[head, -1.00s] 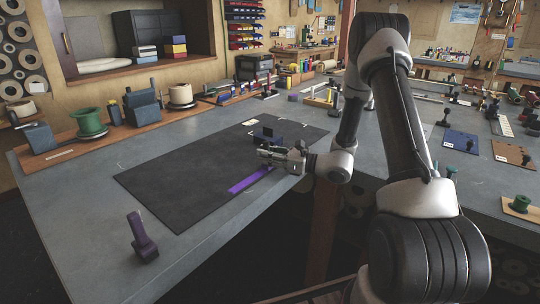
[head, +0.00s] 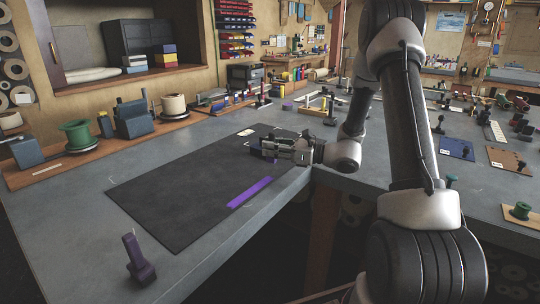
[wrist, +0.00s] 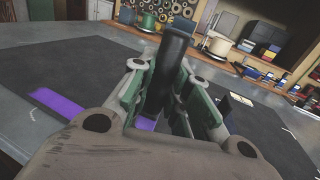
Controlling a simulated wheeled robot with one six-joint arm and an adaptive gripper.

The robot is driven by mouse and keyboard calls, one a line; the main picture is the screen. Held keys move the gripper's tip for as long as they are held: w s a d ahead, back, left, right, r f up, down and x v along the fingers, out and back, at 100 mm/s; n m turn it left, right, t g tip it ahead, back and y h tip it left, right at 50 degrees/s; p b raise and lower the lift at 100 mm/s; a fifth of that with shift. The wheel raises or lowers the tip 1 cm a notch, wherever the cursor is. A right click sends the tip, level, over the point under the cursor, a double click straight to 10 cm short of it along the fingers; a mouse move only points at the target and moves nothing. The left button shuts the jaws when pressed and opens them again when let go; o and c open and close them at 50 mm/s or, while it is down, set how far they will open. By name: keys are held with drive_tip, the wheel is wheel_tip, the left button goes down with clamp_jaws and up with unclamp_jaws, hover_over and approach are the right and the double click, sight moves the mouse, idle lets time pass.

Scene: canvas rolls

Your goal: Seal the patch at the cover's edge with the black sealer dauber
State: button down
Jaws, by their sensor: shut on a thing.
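The black cover (head: 190,195) lies flat on the grey bench. A purple strip (head: 250,192), apparently the patch, lies along its near right edge. My gripper (head: 272,150) is over the cover's far right part, beyond the strip's far end. In the wrist view my gripper (wrist: 165,90) is shut on a dark upright handle (wrist: 176,55), apparently the black sealer dauber. The dauber's lower end is hidden, so contact with the cover cannot be told.
A dark purple tool (head: 137,262) stands on the bench at the front left. Spools, including a green one (head: 78,134), stand on a wooden board at the back left. A white tag (head: 246,132) lies at the cover's far edge. The cover's left part is clear.

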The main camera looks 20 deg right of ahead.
drive_tip(key=shift+r, duration=1.2)
